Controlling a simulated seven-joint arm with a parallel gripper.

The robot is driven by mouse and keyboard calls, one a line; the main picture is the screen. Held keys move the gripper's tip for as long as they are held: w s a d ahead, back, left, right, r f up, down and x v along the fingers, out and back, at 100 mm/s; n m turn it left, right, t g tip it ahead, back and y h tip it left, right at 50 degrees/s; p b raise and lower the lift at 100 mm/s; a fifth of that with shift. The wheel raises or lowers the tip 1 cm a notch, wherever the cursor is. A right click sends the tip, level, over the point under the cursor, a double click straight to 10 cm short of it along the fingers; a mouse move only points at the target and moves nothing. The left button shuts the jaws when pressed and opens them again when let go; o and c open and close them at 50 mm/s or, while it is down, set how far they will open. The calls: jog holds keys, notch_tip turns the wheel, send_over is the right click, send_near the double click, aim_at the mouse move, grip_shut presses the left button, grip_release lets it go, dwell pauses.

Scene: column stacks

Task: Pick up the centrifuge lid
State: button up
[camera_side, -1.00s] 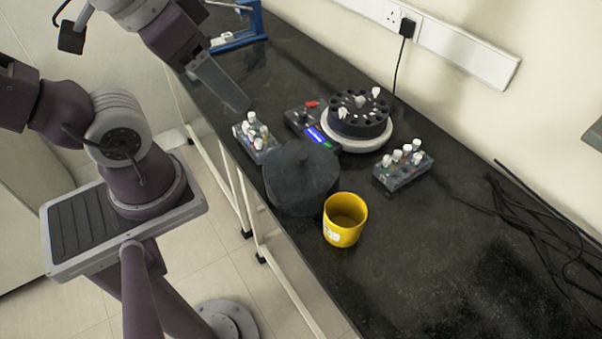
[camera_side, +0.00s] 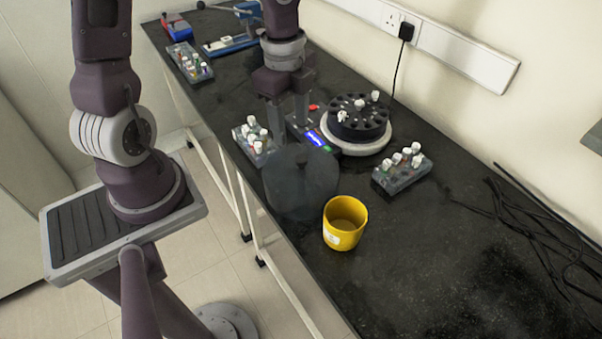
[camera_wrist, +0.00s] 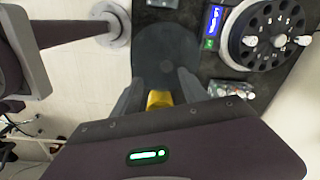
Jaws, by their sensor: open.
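The centrifuge lid (camera_side: 300,184) is a dark, see-through round cover standing on the black bench near its front edge. In the wrist view the lid (camera_wrist: 163,48) shows as a dark round shape just beyond my fingers. My gripper (camera_side: 287,115) points down, its two grey fingers apart with nothing between them, and shows behind and above the lid in the side view. The centrifuge (camera_side: 356,126) stands uncovered to the right of my gripper, with white-capped tubes in its black rotor.
A yellow cup (camera_side: 344,226) stands close to the lid's front right. Tube racks stand left (camera_side: 254,138) and right (camera_side: 403,170) of the centrifuge. Another rack (camera_side: 190,63) and a blue device (camera_side: 232,42) are at the far end. Black cables (camera_side: 545,225) lie at right.

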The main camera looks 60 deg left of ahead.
aim_at(301, 157)
jog(key=shift+w+d+f+m+h, duration=0.15)
jog(key=shift+w+f+m+h, duration=0.15)
jog(key=shift+f+m, duration=0.25)
jog(key=shift+w+d+f+m+h, duration=0.1)
jog(key=shift+w+f+m+h, duration=0.2)
jog(key=shift+f, duration=0.3)
jog(key=f, duration=0.7)
jog(key=shift+w, duration=0.35)
grip_shut()
